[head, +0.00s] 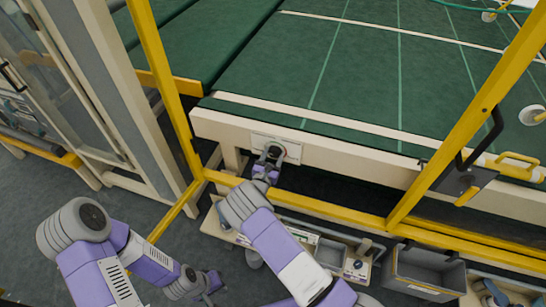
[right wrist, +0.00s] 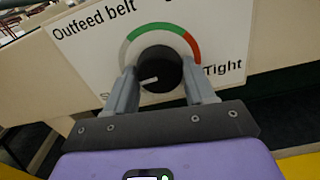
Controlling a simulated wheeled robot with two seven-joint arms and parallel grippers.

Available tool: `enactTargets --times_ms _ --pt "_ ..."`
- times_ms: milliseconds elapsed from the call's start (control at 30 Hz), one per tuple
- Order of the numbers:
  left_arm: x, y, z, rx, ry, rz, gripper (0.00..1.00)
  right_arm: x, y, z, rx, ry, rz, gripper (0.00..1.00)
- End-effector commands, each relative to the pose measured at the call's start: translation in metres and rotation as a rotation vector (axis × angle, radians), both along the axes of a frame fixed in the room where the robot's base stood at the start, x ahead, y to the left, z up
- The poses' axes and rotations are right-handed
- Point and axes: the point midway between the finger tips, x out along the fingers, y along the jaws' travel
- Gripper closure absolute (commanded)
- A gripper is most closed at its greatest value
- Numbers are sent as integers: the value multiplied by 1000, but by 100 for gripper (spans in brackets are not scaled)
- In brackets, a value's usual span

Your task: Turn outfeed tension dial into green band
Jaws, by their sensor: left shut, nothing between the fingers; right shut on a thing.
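The outfeed tension dial is a black round knob (right wrist: 160,68) on a white plate marked "Outfeed belt" and "Tight"; the plate (head: 290,151) also shows on the conveyor's cream side beam in the head view. The dial's arc has a pale left part, a green band (right wrist: 150,32) at the top and a red part at the right. The knob's white pointer line points left and slightly down, at the pale part, outside the green band. My right gripper (head: 270,154) is shut on the knob, one finger on each side. My left gripper (head: 212,282) is shut and empty, low over the floor.
A yellow guard rail (head: 310,205) runs below the dial, with yellow posts (head: 165,75) on both sides. A cart with a grey bin (head: 428,272) stands in front. The green belt (head: 360,70) lies above the beam. A glazed cabinet stands at the left.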

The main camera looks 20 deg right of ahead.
Motion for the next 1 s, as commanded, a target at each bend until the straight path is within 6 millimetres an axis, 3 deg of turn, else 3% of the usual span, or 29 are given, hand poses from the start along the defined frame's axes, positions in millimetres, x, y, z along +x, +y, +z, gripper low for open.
enactTargets --times_ms 567,1000 --pt "0 0 -26 0 0 0 100 1 1 -2 424 -287 0 76" --pt "0 0 -57 0 0 0 100 1 1 -2 773 -523 -2 76"
